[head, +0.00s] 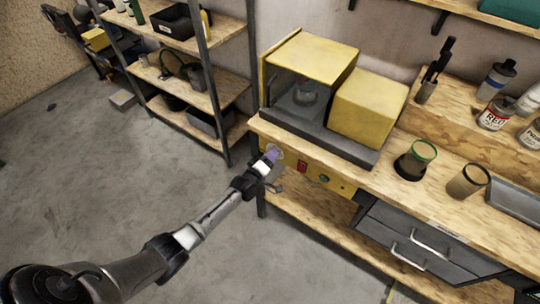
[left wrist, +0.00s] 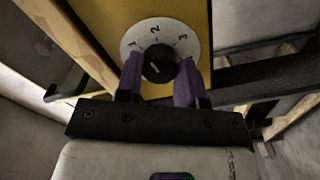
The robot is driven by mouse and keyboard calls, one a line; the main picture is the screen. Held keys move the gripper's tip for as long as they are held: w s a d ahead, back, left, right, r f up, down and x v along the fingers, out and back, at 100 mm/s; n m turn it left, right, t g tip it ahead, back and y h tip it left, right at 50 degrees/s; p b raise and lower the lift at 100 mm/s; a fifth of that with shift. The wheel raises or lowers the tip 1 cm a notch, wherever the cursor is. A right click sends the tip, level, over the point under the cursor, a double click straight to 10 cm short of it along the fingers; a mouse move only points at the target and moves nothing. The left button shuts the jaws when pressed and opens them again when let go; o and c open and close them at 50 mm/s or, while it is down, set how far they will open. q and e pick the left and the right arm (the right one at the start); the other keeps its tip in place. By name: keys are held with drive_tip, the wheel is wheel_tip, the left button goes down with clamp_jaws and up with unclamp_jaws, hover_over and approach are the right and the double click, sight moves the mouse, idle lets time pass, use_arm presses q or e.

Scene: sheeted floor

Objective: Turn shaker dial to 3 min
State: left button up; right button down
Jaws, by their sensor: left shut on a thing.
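The shaker dial (left wrist: 158,63) is a round black knob on a white disc with the numbers 1, 2 and 3, fixed to a yellow panel. A small pale mark shows on the knob's lower left part. My left gripper (left wrist: 158,80) has its purple fingers on both sides of the knob, shut on it. In the head view, the left gripper (head: 268,158) reaches the left end of the yellow panel (head: 340,187) and covers most of the dial. The shaker (head: 315,58) is a yellow housing on the bench with a vessel inside. My right gripper is not in view.
A red switch (head: 302,167) and a green button (head: 323,178) sit right of the dial. A green-rimmed cup (head: 418,160) and another cup (head: 467,181) stand on the bench. Shelves (head: 190,85) stand behind left. The floor (head: 120,190) at left is mostly clear.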

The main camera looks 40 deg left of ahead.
use_arm(q)
drive_tip(key=shift+m+p, duration=1.05)
drive_tip(key=shift+m, duration=5.75)
drive_tip(key=o, duration=0.9)
drive_tip(key=shift+s, duration=0.1)
